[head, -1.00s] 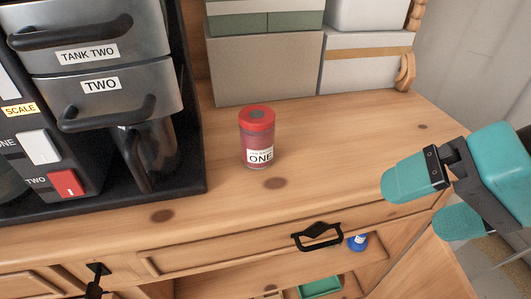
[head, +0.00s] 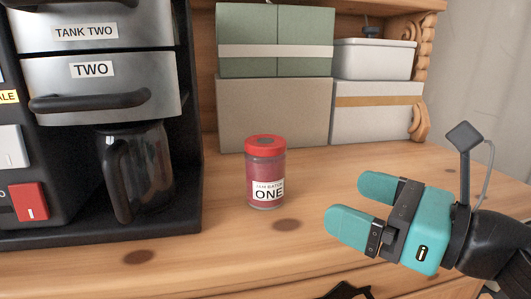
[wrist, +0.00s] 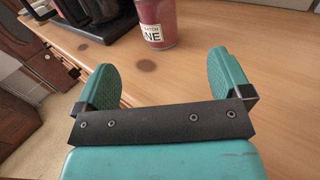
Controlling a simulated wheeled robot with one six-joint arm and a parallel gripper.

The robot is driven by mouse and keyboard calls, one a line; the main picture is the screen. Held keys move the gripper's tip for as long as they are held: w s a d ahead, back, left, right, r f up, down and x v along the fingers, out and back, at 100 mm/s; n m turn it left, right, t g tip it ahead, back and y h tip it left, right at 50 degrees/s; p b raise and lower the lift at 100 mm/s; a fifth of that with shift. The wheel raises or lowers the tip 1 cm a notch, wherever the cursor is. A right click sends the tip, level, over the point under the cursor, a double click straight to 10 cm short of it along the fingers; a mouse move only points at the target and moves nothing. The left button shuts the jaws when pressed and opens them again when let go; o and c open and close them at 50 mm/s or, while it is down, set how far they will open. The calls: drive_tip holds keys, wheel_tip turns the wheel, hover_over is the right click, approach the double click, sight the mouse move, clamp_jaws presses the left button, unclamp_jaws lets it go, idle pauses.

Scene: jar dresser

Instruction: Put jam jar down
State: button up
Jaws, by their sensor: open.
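The jam jar (head: 265,175) stands upright on the wooden dresser top, with a red lid and a white label reading ONE. In the wrist view the jar (wrist: 157,22) shows beyond my fingertips, its top cut off by the frame edge. My gripper (head: 356,207) is open and empty, to the right of the jar and apart from it. Its two teal fingers also show spread in the wrist view (wrist: 163,75).
A coffee machine (head: 110,75) with a dark glass jug (head: 137,175) stands at the left. Stacked boxes (head: 274,112) and a white lidded bin (head: 372,60) are behind the jar. The dresser top (head: 220,255) is clear in front of the jar.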

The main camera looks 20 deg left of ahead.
sight(282, 176)
drive_tip(key=p+x, duration=0.5)
drive_tip(key=x, duration=0.4)
drive_tip(key=shift+a, duration=0.25)
drive_tip(key=p+x, duration=0.2)
drive_tip(key=x, duration=0.2)
drive_tip(key=shift+s+a, duration=0.1)
drive_tip(key=shift+a, duration=0.25)
drive_tip(key=shift+a+f+p, duration=0.15)
drive_tip(key=shift+a+p, duration=0.15)
drive_tip(key=shift+a, duration=0.05)
drive_tip(key=shift+c, duration=0.2)
drive_tip(key=c, duration=1.3)
